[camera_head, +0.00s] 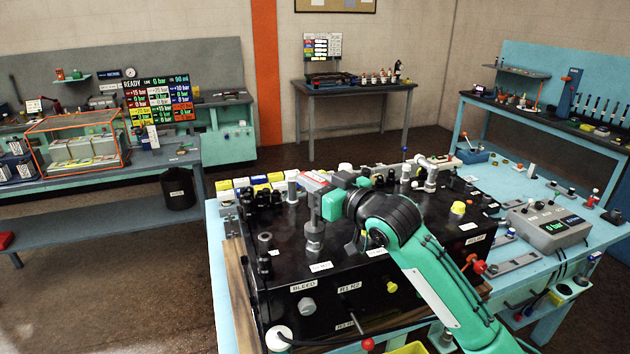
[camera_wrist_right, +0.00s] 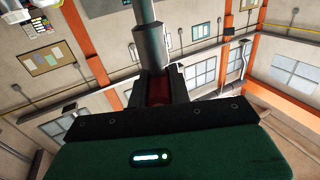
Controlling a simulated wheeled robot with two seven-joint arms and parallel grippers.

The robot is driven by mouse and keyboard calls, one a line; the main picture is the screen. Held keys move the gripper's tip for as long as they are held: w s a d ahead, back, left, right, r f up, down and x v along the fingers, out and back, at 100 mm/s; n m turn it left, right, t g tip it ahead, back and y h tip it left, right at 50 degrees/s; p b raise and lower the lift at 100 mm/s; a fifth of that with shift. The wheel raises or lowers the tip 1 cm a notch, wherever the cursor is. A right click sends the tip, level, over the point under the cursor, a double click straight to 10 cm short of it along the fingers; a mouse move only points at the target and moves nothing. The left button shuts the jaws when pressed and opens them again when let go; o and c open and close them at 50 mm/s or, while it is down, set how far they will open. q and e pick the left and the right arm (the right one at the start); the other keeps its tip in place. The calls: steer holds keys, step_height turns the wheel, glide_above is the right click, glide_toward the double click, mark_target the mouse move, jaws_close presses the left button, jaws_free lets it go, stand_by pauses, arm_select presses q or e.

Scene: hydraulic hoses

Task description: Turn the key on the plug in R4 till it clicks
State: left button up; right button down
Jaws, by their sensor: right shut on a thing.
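My right gripper (camera_head: 318,193) reaches in from the lower right over the black manifold block (camera_head: 350,272). It is shut on a grey upright shaft, which stands above a silver round fitting (camera_head: 313,238) on the block's top. The front face carries labels "BLEED" and "R1 R2" (camera_head: 350,288), and a lower label that is partly cut by a rod. My left gripper is not in view.
Several black and silver fittings crowd the block's top around my gripper. A red-knobbed lever (camera_head: 479,267) and a yellow cap (camera_head: 458,208) stand to the right. A black bin (camera_head: 178,188) stands on the floor at left.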

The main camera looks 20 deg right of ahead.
mark_target(316, 227)
steer(key=shift+r, duration=0.1)
steer(key=shift+f+b, duration=0.6)
steer(key=shift+f, duration=1.05)
steer(key=c, duration=1.2)
jaws_free()
steer(key=shift+s+d, duration=0.1)
steer(key=shift+s, duration=0.1)
steer(key=b+v, duration=0.5)
steer(key=v, duration=0.8)
steer(key=shift+s+b, duration=0.25)
steer(key=shift+b, duration=0.1)
steer(key=shift+o, duration=0.3)
steer(key=shift+d, duration=0.1)
